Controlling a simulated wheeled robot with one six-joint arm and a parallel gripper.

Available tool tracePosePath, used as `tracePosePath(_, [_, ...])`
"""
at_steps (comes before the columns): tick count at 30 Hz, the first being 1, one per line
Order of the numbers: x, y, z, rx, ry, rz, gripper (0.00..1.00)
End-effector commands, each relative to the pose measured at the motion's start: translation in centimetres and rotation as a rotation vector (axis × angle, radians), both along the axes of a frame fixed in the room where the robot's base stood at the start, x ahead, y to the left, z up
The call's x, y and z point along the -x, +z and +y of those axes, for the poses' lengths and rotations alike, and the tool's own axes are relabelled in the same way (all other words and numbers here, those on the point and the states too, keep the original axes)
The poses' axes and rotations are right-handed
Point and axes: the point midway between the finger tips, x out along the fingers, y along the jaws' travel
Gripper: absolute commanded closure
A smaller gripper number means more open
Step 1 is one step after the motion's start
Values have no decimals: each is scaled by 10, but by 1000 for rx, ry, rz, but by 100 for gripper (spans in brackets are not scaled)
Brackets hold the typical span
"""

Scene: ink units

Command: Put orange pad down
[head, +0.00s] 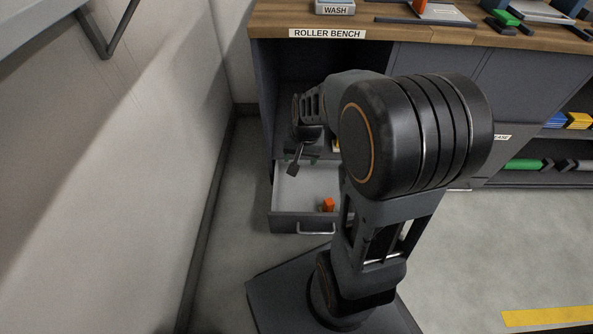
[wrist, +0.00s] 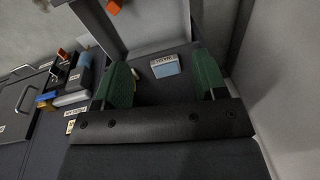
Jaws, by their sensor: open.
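The orange pad (head: 328,205) is a small orange block inside the open, pale-lined drawer (head: 295,190) below the roller bench. An orange block also shows at the top edge of the wrist view (wrist: 114,6), on a pale surface. My gripper (head: 297,160) is above the back part of the drawer, apart from the orange pad. In the wrist view its two green-padded fingers (wrist: 164,82) are spread wide with nothing held between them. My arm hides the right part of the drawer in the head view.
The roller bench (head: 275,22) has a wooden top with a WASH block (head: 336,7) and other items. A wall (head: 150,150) stands close on the left. A blue and white labelled block (wrist: 165,66) shows beyond the fingers. Shelves with coloured items (head: 560,120) are at right.

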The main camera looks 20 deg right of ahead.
Motion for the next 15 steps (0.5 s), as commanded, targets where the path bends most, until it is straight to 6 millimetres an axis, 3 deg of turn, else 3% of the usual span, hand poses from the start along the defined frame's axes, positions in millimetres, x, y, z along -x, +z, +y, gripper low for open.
tracePosePath(1, [13, 18, 13, 22, 88, -28, 35])
tracePosePath(6, [55, 51, 39, 85, 317, -72, 35])
tracePosePath(15, [90, 67, 56, 140, 494, -108, 35])
